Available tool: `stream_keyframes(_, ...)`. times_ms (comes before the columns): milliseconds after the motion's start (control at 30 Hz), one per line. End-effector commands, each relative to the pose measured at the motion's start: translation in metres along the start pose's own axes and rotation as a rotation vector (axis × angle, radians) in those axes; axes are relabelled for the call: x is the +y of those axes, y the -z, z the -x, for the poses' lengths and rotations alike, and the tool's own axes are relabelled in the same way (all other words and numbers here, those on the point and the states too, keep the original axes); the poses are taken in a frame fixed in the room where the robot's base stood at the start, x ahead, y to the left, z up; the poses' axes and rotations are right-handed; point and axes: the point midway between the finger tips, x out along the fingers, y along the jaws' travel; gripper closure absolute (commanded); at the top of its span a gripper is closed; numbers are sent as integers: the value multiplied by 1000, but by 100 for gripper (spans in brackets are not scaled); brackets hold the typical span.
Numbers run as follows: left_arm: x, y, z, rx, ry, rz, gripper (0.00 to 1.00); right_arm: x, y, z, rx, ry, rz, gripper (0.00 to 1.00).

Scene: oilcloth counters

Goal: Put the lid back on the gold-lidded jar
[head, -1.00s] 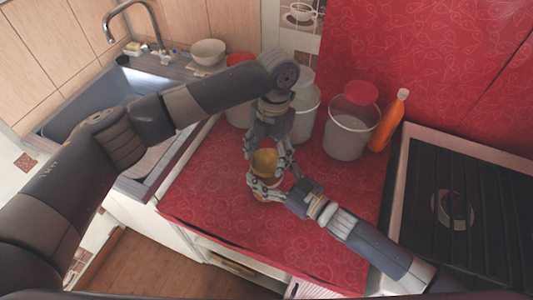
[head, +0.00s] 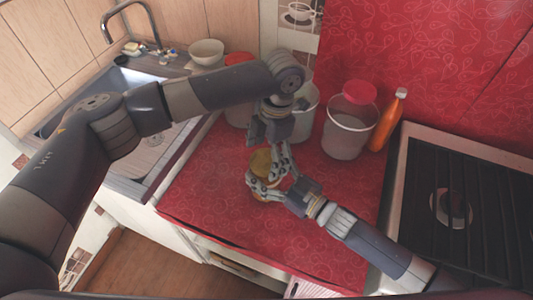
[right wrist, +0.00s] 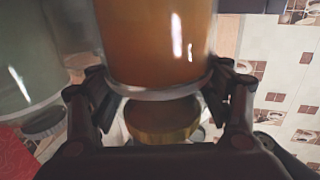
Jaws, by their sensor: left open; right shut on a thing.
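The jar (right wrist: 155,45) with amber-orange contents fills the upper middle of the right wrist view. My right gripper (head: 266,186) is shut on it, with a finger at each side near its clear rim. The gold lid (head: 261,161) is at the jar's top, just beneath my left gripper; it also shows beyond the rim in the right wrist view (right wrist: 163,122). I cannot tell whether it sits fully on the rim. My left gripper (head: 270,152) is open and points down around the lid. Fingers hide most of the jar in the head view.
Behind stand clear canisters, one with a red lid (head: 359,92), and an orange bottle (head: 388,120). The hob (head: 460,195) is at right, the sink (head: 120,78) at left. The red counter (head: 215,190) is clear in front and to the left of the jar.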

Motion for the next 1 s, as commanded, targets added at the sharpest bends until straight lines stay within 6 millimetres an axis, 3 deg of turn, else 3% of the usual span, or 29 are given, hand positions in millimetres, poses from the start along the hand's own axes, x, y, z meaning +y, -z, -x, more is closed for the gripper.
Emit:
stream_keyframes(233, 0, 1, 6, 0, 0, 1, 14, 0, -1, 0, -2, 0, -1, 95)
stream_keyframes(533, 0, 6, 42, 0, 0, 0, 14, -1, -1, 0, -3, 0, -1, 95)
stream_keyframes(1000, 0, 7, 44, -2, 1, 68, 15, -1, -1, 0, -3, 1, -1, 95)
